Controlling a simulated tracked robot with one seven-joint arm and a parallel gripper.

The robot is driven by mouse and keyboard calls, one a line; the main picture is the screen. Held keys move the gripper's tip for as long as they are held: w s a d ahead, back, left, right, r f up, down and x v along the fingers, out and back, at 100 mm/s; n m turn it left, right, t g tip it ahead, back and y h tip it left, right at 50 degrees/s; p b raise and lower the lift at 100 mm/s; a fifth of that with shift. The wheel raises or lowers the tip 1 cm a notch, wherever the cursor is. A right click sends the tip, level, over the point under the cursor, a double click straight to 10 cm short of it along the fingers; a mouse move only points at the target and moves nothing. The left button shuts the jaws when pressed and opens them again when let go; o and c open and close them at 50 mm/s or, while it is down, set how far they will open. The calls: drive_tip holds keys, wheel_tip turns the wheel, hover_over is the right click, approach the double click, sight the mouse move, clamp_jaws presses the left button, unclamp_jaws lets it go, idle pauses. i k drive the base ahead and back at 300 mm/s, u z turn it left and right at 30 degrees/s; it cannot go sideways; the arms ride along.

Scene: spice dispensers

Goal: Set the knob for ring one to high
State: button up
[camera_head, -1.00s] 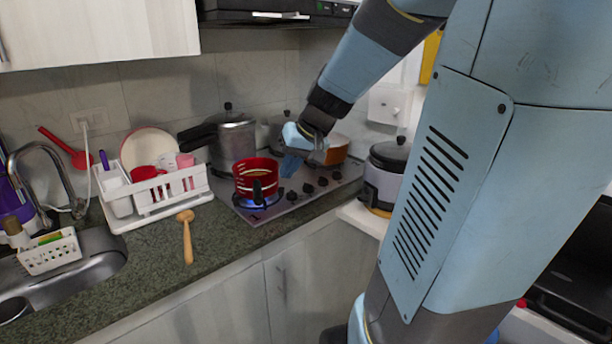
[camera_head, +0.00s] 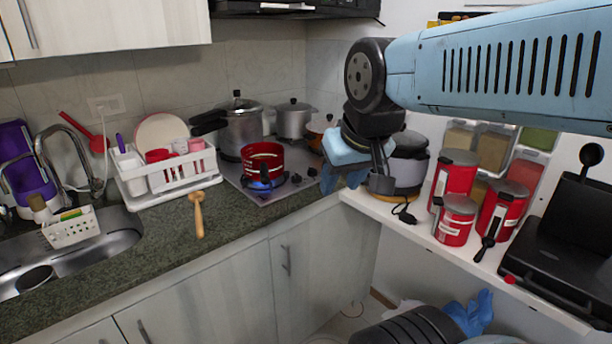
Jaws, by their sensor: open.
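The stove (camera_head: 236,176) is set in the counter against the back wall. A row of dark knobs (camera_head: 297,178) runs along its right side; which one belongs to ring one cannot be told. A blue flame (camera_head: 260,186) burns under a red pot (camera_head: 263,160) on the front-left burner. My gripper (camera_head: 343,182) hangs just right of the stove's right edge, apart from the visible knobs. Its blue fingers are open and look empty. My gripper and arm hide part of the area behind them, so some knobs may be covered.
A large steel pot (camera_head: 239,130) and a smaller pot (camera_head: 294,121) stand at the back. A grey rice cooker (camera_head: 408,170) and red canisters (camera_head: 458,172) stand on the white shelf (camera_head: 420,232) at right. A wooden mallet (camera_head: 197,214) lies on the counter left of the stove.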

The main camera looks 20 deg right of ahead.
sight(296, 178)
drive_tip(key=z, duration=0.4)
drive_tip(key=k, duration=1.05)
drive_tip(key=z, duration=0.15)
drive_tip(key=i, duration=0.55)
drive_tip(key=u, duration=0.85)
drive_tip(key=i, duration=1.3)
drive_tip(key=z, duration=0.4)
